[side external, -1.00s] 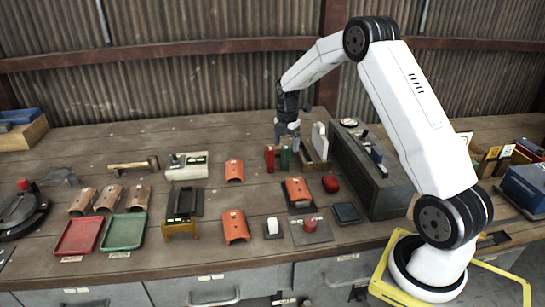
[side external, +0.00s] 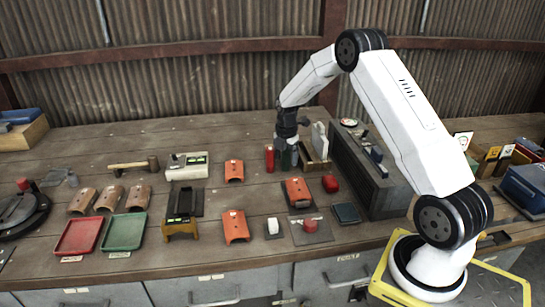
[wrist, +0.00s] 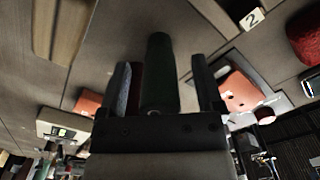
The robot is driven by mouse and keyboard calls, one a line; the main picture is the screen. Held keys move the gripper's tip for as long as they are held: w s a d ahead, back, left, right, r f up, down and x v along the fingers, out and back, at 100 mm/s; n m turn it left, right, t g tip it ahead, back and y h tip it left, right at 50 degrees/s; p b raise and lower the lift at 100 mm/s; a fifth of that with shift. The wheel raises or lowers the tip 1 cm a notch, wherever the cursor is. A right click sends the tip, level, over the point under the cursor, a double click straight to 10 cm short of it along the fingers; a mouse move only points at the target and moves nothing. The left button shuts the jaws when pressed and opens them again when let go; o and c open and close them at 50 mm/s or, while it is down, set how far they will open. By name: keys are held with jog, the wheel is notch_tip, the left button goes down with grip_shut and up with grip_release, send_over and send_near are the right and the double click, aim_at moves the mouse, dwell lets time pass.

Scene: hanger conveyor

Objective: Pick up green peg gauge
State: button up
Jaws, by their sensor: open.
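The green peg gauge (wrist: 158,75) stands upright on the bench and shows dark green between my fingers in the wrist view. My gripper (wrist: 160,90) is open, with one finger on each side of the peg and a gap visible on the right side. In the side view my gripper (side external: 286,155) is lowered at the peg's place and mostly hides it. A red peg gauge (side external: 269,158) stands just left of my gripper; in the wrist view a dark red strip (wrist: 135,90) shows between the left finger and the green peg.
A wooden holder with an upright pale plate (side external: 319,142) stands close at the right of my gripper. A large grey block (side external: 365,175) is beyond it. Orange curved pieces (side external: 234,171) and a red knob-like object (side external: 330,184) lie nearby. The bench behind is clear.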

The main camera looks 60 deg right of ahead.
grip_shut()
jog(key=shift+r, duration=0.8)
jog(key=s+a+r, duration=0.2)
jog(key=s+r, duration=0.3)
jog(key=s, duration=0.1)
jog(key=s+a+r, duration=0.3)
jog(key=s+r, duration=0.3)
jog(key=shift+s+a+r, duration=0.2)
jog(key=shift+s+a, duration=0.1)
jog(key=shift+s, duration=0.1)
jog(key=shift+r, duration=0.3)
dwell(0.3)
jog(key=shift+r, duration=0.4)
